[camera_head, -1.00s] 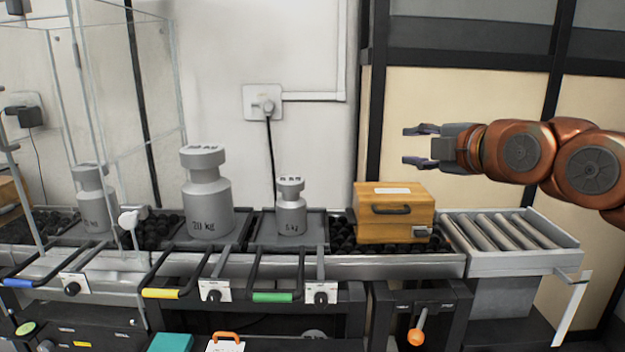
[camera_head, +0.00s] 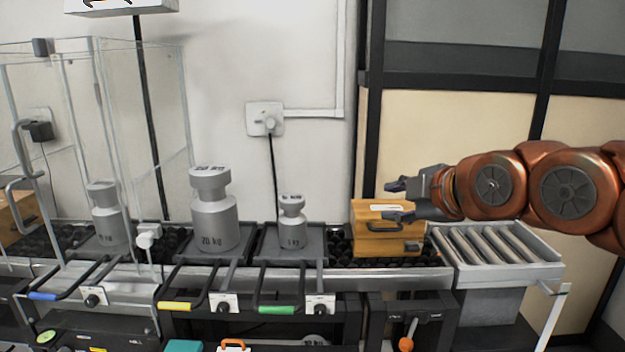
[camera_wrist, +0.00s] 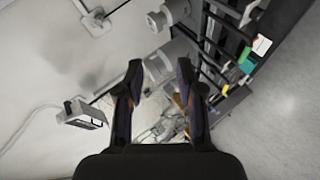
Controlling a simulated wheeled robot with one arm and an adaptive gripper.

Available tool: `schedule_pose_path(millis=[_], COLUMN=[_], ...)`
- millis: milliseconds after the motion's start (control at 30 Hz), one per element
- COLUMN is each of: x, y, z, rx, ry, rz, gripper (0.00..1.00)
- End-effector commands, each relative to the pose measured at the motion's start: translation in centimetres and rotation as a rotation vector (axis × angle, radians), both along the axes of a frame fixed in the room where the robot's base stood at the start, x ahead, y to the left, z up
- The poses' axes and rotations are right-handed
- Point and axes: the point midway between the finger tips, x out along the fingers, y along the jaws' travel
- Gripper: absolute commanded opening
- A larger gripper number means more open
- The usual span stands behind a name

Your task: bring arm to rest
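My gripper (camera_head: 393,199) is at the right of the head view, at the end of my copper-coloured arm, and points left. Its two fingers stand apart, with nothing seen between them. In the head view it overlaps the upper right of a wooden box (camera_head: 375,243) with a dark handle and a white label. I cannot tell how far it is from the box. In the wrist view my gripper (camera_wrist: 160,82) also shows its fingers spread, with the weighing line beyond them.
A large grey weight (camera_head: 214,222) marked 20 kg and a smaller weight (camera_head: 292,226) stand on trays left of the box. Another weight (camera_head: 108,222) stands behind clear panels. A roller section (camera_head: 497,252) lies at the right end.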

Motion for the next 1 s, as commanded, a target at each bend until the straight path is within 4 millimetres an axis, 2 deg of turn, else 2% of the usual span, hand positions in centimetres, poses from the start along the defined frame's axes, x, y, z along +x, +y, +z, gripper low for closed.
schedule_pose_path(millis=[33, 67, 233, 467, 700, 1000], x=[-0.8, -1.3, -4.7, -9.9, -16.5, -25.6], y=[0.2, 0.3, 0.9, 0.2, -1.5, -3.6], z=[1.0, 0.9, -0.4, -1.9, -2.7, -1.7], rx=[0.010, 0.019, 0.077, 0.147, 0.213, 0.296], ry=[0.052, 0.089, 0.310, 0.594, 0.862, 1.124], rz=[-0.021, -0.038, -0.159, -0.392, -0.714, -1.196], gripper=[0.37, 0.37, 0.37, 0.37, 0.37, 0.37])
